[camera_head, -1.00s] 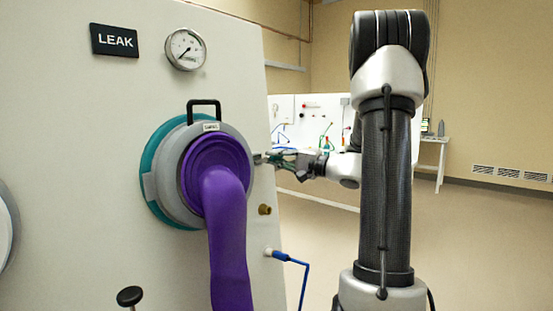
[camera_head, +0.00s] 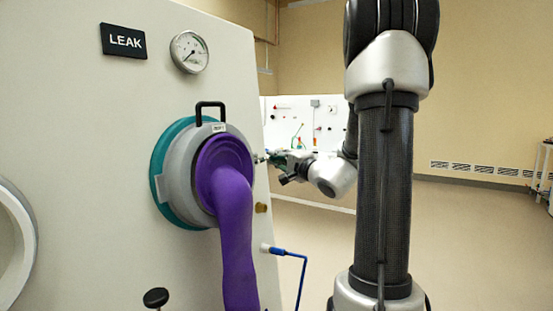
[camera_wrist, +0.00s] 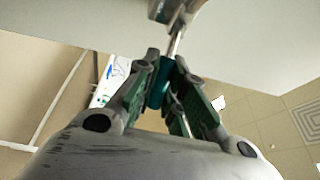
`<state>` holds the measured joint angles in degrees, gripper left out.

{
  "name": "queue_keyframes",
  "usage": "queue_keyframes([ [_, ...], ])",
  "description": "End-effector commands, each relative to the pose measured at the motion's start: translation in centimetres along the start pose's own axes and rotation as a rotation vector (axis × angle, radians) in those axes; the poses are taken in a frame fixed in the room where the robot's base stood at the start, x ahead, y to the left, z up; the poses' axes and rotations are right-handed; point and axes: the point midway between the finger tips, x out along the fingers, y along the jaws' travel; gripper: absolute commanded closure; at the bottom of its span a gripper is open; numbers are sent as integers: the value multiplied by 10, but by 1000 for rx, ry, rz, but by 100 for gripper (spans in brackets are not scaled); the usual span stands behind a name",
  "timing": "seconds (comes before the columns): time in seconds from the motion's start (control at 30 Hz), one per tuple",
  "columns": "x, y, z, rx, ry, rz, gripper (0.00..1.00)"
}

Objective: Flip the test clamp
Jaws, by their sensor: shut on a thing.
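The glovebox port has a grey ring (camera_head: 174,174) with a teal flange (camera_head: 161,190) behind it and a purple glove (camera_head: 236,230) hanging out. The test clamp sits at the ring's right edge. In the wrist view its metal shaft (camera_wrist: 176,42) runs from a grey bracket at the top down to a teal grip (camera_wrist: 158,92). My gripper (camera_head: 271,158) is beside the ring's right edge. In the wrist view my gripper (camera_wrist: 167,72) has its green-padded fingers closed on the teal grip. The clamp is too small in the head view to tell its angle.
A LEAK sign (camera_head: 124,41) and a gauge (camera_head: 189,52) are above the port. A brass fitting (camera_head: 262,208) and a blue hose (camera_head: 296,254) are below my gripper. A black knob (camera_head: 156,298) is at lower left. Open floor (camera_head: 470,240) lies right of my arm.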

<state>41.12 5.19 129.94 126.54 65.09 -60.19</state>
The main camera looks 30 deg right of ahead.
Motion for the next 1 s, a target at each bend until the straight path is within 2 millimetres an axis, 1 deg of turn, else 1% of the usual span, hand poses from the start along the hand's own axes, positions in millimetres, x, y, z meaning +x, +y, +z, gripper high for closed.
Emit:
queue_keyframes([
  [0.27, -3, 1, 1, -8, 50, 6, 100],
  [0.6, -3, 1, 1, -9, 52, 6, 100],
  [0.63, -3, 1, 1, -9, 52, 6, 86],
  [0.73, -3, 1, 1, -9, 52, 6, 68],
  [0.77, -3, 1, 1, -9, 52, 5, 65],
  [1.0, -3, 0, 1, -9, 52, 4, 65],
])
